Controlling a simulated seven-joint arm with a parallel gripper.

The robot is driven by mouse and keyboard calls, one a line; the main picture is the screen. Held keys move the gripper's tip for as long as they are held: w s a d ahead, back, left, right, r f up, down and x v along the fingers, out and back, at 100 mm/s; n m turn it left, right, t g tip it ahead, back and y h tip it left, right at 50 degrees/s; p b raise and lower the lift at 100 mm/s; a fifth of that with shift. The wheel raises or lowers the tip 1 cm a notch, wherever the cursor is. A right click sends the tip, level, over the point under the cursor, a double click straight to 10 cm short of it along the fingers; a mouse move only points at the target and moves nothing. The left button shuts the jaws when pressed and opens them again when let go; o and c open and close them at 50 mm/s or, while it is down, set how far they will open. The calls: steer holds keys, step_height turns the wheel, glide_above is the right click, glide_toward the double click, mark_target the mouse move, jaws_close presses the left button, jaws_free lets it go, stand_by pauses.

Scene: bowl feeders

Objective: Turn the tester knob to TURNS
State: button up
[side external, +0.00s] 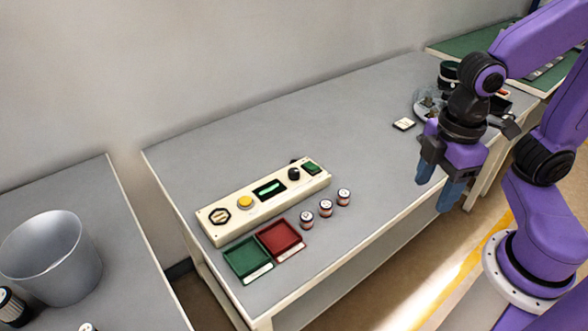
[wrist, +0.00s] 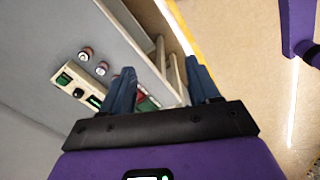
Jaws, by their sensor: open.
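The tester (side external: 265,200) is a long cream box on the grey table. Its black knob (side external: 294,174) sits on the top face between a green-lit display (side external: 269,188) and a green switch (side external: 312,168). Any label or pointer at the knob is too small to read. In the wrist view the tester (wrist: 87,88) shows at the left, with the knob (wrist: 78,92) near its end; a finger hides part of it. My gripper (side external: 437,184) is open and empty, its blue fingers pointing down, well to the right of the tester and apart from it. The fingers (wrist: 160,66) also show in the wrist view.
Three small jars (side external: 326,208) stand in front of the tester, near a red tray (side external: 281,239) and a green tray (side external: 248,259). A white card (side external: 404,124) lies farther back. A grey bin (side external: 52,258) stands on the left table. The table middle is clear.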

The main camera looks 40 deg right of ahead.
steer(key=w+a+r+n, duration=0.15)
steer(key=w+a, duration=0.35)
steer(key=w, duration=0.5)
steer(key=n, duration=0.6)
glide_above(295, 170)
step_height(295, 170, down, 6)
steer(key=r, duration=0.1)
step_height(295, 170, down, 17)
steer(key=shift+r, duration=0.1)
steer(key=c, duration=1)
